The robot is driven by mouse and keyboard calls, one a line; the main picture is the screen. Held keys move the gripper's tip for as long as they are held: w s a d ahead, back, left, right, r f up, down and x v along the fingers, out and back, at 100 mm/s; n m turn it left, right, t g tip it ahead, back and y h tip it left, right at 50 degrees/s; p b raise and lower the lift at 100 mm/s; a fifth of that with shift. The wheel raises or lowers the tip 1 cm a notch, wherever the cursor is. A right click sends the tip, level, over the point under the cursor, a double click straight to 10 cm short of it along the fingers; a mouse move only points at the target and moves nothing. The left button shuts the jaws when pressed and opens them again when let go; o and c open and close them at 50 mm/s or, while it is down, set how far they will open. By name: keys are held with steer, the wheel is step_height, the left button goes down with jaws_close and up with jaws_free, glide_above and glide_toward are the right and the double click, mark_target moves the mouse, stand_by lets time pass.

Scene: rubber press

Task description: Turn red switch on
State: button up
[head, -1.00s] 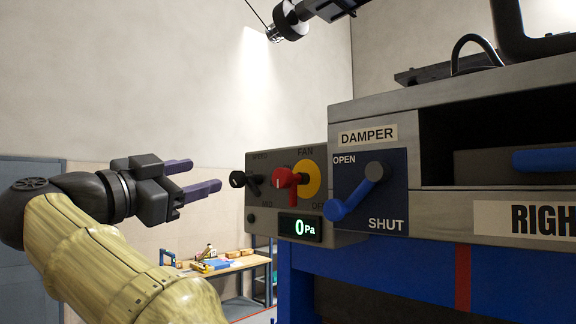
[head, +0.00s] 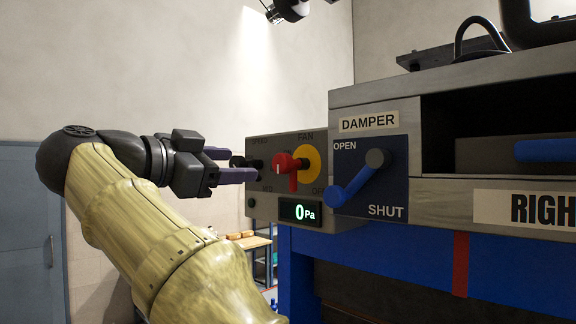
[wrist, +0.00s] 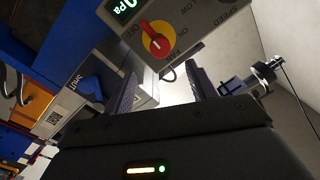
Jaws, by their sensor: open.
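The red switch (head: 283,163) sits on a yellow round plate (head: 309,171) on the grey control panel (head: 262,203), under the word FAN. Its handle points down in the head view. In the wrist view the red switch (wrist: 155,42) shows on its yellow disc, beyond my fingers and left of centre. My gripper (head: 230,165) is open and empty, left of the panel, its fingertips near the black speed knob (head: 246,162). I cannot tell whether the fingertips touch that knob. In the wrist view my gripper (wrist: 163,85) has its two dark fingers spread apart.
A damper lever (head: 350,186) with a blue end is right of the switch. Below the switch a display (head: 299,211) reads 0 Pa. A workbench (head: 250,241) stands behind at lower left.

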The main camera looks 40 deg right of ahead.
mark_target(278, 164)
steer(key=d+p, duration=0.1)
steer(key=d, duration=0.3)
steer(key=w+d, duration=0.1)
steer(key=d, duration=0.4)
steer(key=d+p, duration=0.1)
steer(key=d, duration=0.4)
steer(key=shift+w+d+p, duration=0.1)
steer(key=shift+w+p, duration=0.25)
steer(key=shift+w, duration=0.05)
steer(key=c, duration=1)
